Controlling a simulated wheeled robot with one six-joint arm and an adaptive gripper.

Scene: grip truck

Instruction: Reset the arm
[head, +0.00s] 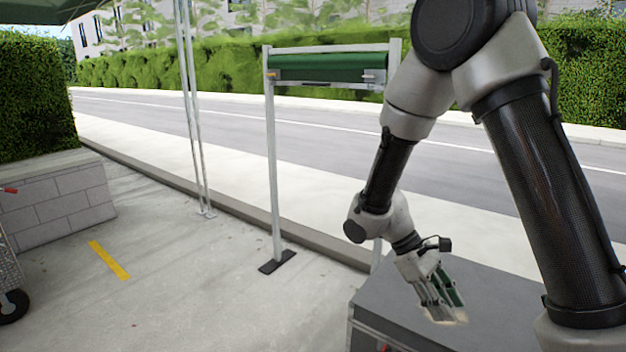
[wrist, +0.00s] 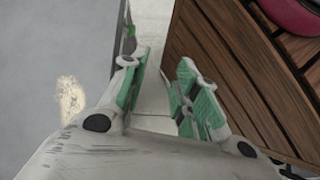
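My arm reaches down from the upper right in the head view, bent at the elbow. My gripper (head: 442,308) hangs low over the flat grey top of a box-like case (head: 390,300). In the wrist view my gripper (wrist: 163,75) shows two green-padded fingers set apart with a clear gap between them. Nothing is held between them. The pale floor shows through the gap.
In the wrist view a wooden slatted surface (wrist: 235,70) stands close at right, with a dark red round thing (wrist: 292,14) on it. The head view shows a metal frame with a green roll (head: 325,68), thin poles (head: 190,110), a low block wall (head: 60,205) and open pavement at left.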

